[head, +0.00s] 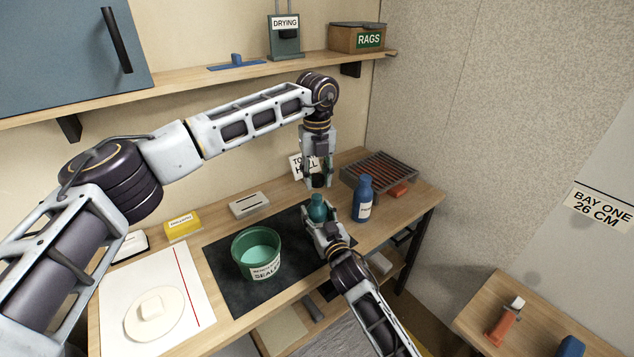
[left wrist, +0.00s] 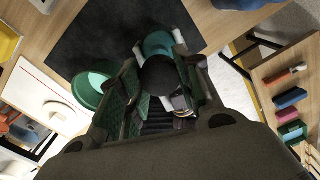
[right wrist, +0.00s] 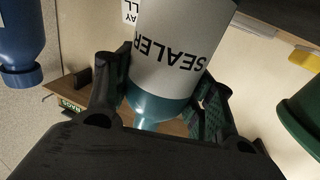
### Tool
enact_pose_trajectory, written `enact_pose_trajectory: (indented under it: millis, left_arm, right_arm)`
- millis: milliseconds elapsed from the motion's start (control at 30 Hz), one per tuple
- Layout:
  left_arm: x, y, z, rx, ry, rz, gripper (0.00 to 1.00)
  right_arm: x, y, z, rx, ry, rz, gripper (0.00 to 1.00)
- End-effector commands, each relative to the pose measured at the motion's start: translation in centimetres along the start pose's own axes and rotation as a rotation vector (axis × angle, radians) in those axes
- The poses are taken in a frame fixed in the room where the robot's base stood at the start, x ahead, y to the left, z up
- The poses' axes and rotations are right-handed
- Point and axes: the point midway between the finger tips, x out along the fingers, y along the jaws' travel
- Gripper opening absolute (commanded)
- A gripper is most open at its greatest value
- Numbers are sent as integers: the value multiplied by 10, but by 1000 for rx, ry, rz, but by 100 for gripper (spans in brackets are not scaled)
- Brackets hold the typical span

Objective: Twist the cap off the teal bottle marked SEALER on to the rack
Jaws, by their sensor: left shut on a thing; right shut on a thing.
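The teal bottle (head: 317,209) stands upright over the right edge of the dark mat. My right gripper (head: 322,228) is shut around its body. In the right wrist view the bottle's pale SEALER label (right wrist: 176,45) shows upside down between the fingers (right wrist: 165,100). My left gripper (head: 318,184) is above the bottle, pointing down. In the left wrist view its fingers (left wrist: 158,90) are shut on a round black cap (left wrist: 160,75), with the teal bottle (left wrist: 158,43) just beyond. I cannot tell whether the cap still touches the neck. The grey slotted rack (head: 380,172) is at the back right.
A blue bottle (head: 362,198) stands close right of the teal one, before the rack. A green tub (head: 257,252) marked SEALER sits on the dark mat (head: 222,262). A small sign (head: 297,165) is behind my left gripper. A shelf (head: 190,83) runs above.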

Motion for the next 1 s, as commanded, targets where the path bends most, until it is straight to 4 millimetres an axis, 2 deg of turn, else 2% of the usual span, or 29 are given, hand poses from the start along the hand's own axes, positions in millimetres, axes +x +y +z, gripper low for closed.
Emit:
enact_pose_trajectory:
  millis: [300, 333, 500, 1000]
  left_arm:
    - [-3, 0, 0, 0, 0, 1, 5]
    - [-3, 0, 0, 0, 0, 0, 5]
    - [-3, 0, 0, 0, 0, 0, 5]
    - [-3, 0, 0, 0, 0, 0, 5]
  right_arm:
    - [0, 0, 0, 0, 0, 0, 0]
    - [0, 0, 0, 0, 0, 0, 58]
    - [0, 0, 0, 0, 0, 0, 79]
    - [-3, 0, 0, 0, 0, 0, 79]
